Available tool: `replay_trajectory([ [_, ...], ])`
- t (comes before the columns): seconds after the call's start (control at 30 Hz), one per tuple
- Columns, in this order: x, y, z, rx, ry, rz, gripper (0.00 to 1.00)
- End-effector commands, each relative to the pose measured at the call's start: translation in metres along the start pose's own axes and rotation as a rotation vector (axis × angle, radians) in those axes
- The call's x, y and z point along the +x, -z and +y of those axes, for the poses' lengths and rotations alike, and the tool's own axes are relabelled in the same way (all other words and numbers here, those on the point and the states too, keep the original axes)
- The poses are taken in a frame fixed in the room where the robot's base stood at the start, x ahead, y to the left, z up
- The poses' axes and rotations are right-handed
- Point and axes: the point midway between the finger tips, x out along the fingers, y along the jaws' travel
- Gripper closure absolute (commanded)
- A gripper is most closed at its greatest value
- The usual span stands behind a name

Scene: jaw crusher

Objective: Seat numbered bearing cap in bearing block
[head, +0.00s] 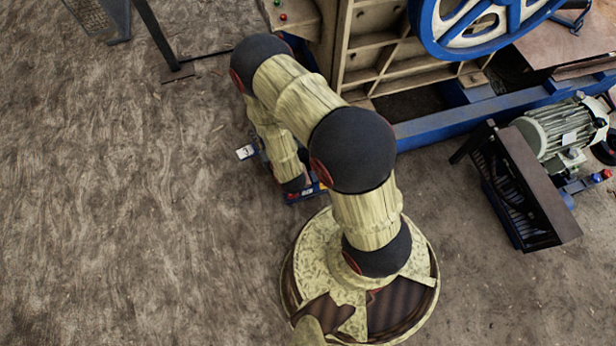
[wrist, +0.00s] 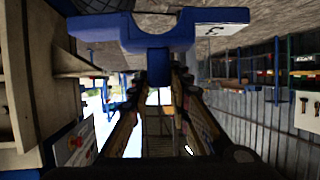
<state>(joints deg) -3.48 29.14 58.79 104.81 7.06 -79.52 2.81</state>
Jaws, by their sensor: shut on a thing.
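The bearing cap (wrist: 130,32) is blue with a half-round cutout and a white number label; I cannot read the number surely. My gripper (wrist: 160,78) is shut on the cap's short stem, and the cap sits just beyond the fingertips. In the head view the cap's white label (head: 245,152) shows left of my forearm; my arm hides most of the cap and the gripper. A blue part with red and yellow marks (head: 305,193) shows beside my wrist, mostly hidden, and I cannot tell what it is. I cannot make out the bearing block for sure.
The tan crusher body (head: 385,60) with its blue flywheel (head: 480,22) and blue base beam (head: 470,115) stands right of my arm. A grey motor (head: 565,130) and a dark guard (head: 525,190) are at the right. A dark post stands at upper left. The left floor is clear.

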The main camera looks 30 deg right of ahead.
Motion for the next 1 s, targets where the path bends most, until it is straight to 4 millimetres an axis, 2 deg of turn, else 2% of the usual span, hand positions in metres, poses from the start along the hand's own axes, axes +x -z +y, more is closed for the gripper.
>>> replay_trajectory([
  [0.2,0.03,-0.043,-0.002,0.022,-0.04,-0.005,1.0],
  [0.5,0.058,-0.11,-0.001,0.045,-0.1,-0.005,1.0],
  [0.8,0.071,-0.186,0.004,0.06,-0.157,0.0,1.0],
  [1.0,0.072,-0.222,0.01,0.064,-0.186,0.007,1.0],
])
